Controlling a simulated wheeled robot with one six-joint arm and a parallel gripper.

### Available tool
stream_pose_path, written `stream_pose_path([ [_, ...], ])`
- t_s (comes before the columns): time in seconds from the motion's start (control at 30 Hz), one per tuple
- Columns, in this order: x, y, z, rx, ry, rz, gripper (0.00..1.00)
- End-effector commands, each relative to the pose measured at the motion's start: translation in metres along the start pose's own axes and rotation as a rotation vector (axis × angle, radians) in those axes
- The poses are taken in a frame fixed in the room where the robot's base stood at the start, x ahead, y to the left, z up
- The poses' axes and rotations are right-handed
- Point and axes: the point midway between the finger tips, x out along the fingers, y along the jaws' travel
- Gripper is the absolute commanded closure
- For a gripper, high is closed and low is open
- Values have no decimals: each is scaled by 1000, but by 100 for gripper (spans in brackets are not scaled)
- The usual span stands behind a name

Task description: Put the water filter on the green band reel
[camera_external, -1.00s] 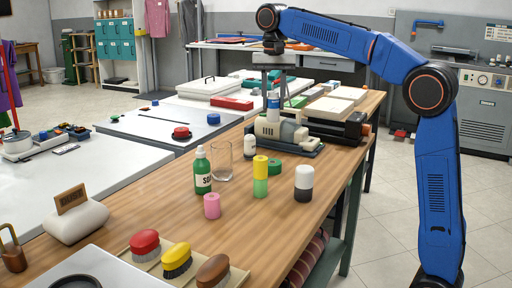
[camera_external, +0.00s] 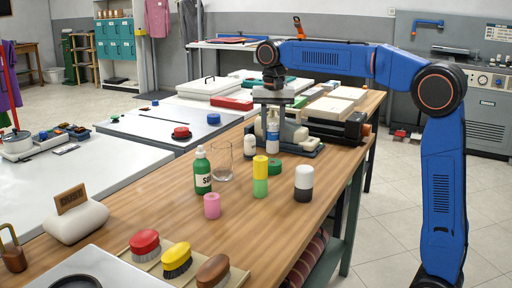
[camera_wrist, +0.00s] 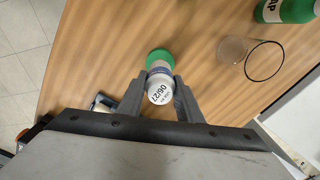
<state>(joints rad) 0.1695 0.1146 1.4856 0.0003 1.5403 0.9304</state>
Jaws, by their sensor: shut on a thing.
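The water filter (camera_external: 273,137) is a small white cylinder with a blue label. In the wrist view its white end, printed 06/27, faces the camera (camera_wrist: 160,95). My gripper (camera_external: 273,119) is shut on it, with one finger on each side in the wrist view (camera_wrist: 160,100). The green band reel (camera_external: 275,167) lies on the wooden table. In the outside view the filter is upright, just above the reel in the picture. In the wrist view the filter partly hides the reel (camera_wrist: 158,54). I cannot tell how large the gap between them is.
A yellow and green cylinder (camera_external: 260,176) and a white and black cylinder (camera_external: 303,184) stand close to the reel. A clear glass (camera_external: 221,165) and a green soap bottle (camera_external: 202,172) stand to its left. A grey and cream machine (camera_external: 300,140) is behind.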

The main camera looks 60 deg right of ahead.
Motion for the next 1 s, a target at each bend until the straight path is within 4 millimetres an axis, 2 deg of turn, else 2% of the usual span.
stream_pose_path([
  [0.23,32,0,0,0,-1,1,92],
  [0.63,37,0,0,0,-1,1,92],
  [0.67,37,0,0,0,-1,1,63],
  [0.7,37,0,0,0,-1,1,54],
  [0.73,37,0,0,0,-1,1,49],
  [1.0,37,0,0,0,0,1,49],
])
